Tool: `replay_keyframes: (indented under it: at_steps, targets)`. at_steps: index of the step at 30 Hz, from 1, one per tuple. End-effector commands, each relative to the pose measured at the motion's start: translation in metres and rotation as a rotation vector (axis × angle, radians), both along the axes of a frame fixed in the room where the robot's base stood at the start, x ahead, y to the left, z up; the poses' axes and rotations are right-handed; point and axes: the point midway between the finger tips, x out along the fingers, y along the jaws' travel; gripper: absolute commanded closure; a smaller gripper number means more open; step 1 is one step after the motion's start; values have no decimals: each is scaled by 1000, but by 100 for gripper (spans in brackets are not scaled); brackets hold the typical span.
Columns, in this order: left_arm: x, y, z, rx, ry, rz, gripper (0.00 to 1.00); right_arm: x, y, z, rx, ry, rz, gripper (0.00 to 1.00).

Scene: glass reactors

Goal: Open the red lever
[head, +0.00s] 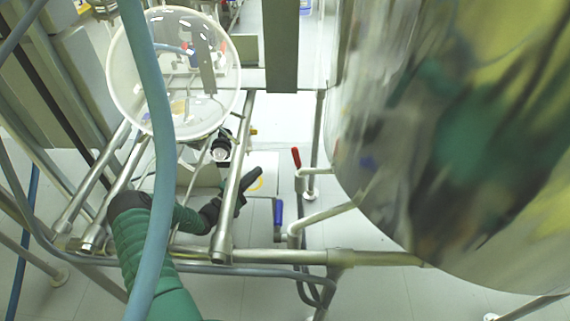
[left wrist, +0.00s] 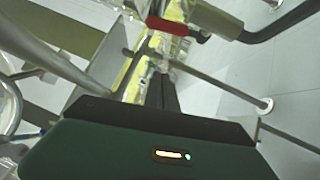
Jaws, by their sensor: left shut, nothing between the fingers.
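The red lever (head: 296,157) stands upright on a metal pipe right of the picture's middle in the head view. In the left wrist view the red lever (left wrist: 168,27) lies across near the top, beyond my fingertips. My left gripper (head: 248,180) reaches in from the lower left and is shut and empty. Its dark fingers point up and right toward the lever, with a gap between. In the left wrist view my left gripper (left wrist: 163,80) shows its fingers together. My right gripper is not in view.
A blue lever (head: 278,212) hangs just below the red one. A large shiny metal vessel (head: 450,130) fills the right side. A clear round glass vessel (head: 185,70) is at upper left. Metal frame pipes (head: 235,180) and a thick blue hose (head: 155,200) cross near my left arm.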

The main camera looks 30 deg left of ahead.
Motion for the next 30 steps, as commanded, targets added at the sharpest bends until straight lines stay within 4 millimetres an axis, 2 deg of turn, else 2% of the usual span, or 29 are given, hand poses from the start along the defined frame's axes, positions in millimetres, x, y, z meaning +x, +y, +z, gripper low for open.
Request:
replay_keyframes:
  at_steps: [13, 18, 21, 30]
  targets:
    - [92, -22, 12, 16, -2, -9, 100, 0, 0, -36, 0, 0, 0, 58]
    - [94, -47, 19, 11, 0, -8, 100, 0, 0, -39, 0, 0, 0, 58]
    - [95, -56, 22, 12, 0, -8, 100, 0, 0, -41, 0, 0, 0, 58]
    - [95, -61, 24, 14, 1, -7, 100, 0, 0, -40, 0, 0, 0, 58]
